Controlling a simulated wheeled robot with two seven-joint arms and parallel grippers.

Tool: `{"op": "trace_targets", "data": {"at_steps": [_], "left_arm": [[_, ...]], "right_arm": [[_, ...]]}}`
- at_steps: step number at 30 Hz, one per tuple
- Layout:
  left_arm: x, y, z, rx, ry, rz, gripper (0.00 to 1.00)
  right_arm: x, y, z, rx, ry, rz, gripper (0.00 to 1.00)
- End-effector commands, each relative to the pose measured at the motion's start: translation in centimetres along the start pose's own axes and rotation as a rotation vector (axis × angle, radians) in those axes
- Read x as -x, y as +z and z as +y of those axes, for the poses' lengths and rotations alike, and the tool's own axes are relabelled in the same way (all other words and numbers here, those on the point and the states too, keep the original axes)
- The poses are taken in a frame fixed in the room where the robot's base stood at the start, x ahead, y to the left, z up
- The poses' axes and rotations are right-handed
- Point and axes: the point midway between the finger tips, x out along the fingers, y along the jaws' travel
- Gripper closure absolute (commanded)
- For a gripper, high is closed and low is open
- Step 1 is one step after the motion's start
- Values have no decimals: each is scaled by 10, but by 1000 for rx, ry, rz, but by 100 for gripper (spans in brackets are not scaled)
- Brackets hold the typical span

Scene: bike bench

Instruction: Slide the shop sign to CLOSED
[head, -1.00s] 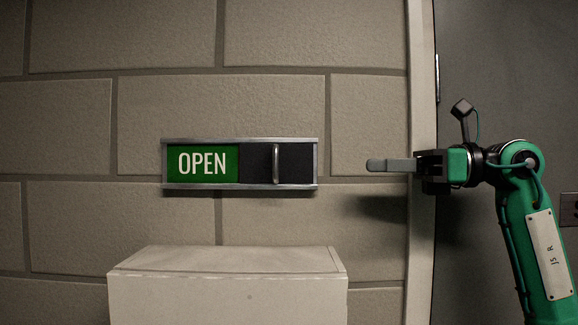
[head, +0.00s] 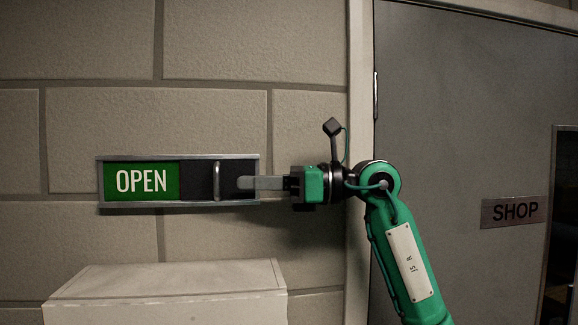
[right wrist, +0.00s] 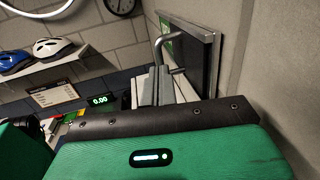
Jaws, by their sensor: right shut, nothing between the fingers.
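The shop sign (head: 141,181) is on the block wall in the head view and reads OPEN in white on green at its left part. A dark panel with an upright metal handle (head: 216,181) fills its right part, inside a metal frame. My right gripper (head: 241,183) is shut and empty, pointing left, with its fingertips just right of the handle over the sign's right end. In the right wrist view, the handle (right wrist: 168,40) stands out from the sign just beyond the gripper's fingers (right wrist: 153,84); contact cannot be told. My left gripper is out of view.
A white box (head: 165,282) stands below the sign. A grey door (head: 465,110) with a SHOP plate (head: 513,211) is at the right. In the right wrist view, helmets (right wrist: 52,47) sit on a shelf, with a lit display (right wrist: 100,100) below.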

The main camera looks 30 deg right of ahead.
Motion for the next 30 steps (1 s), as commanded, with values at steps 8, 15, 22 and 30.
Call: {"op": "trace_targets", "data": {"at_steps": [8,15,22,30], "left_arm": [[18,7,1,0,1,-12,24],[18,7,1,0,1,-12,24],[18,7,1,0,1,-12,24],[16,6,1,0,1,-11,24]], "right_arm": [[-26,1,0,-1,0,1,100],[-29,-1,0,0,0,0,100],[-31,0,0,0,0,0,100],[-92,0,13,1,3,1,100]]}}
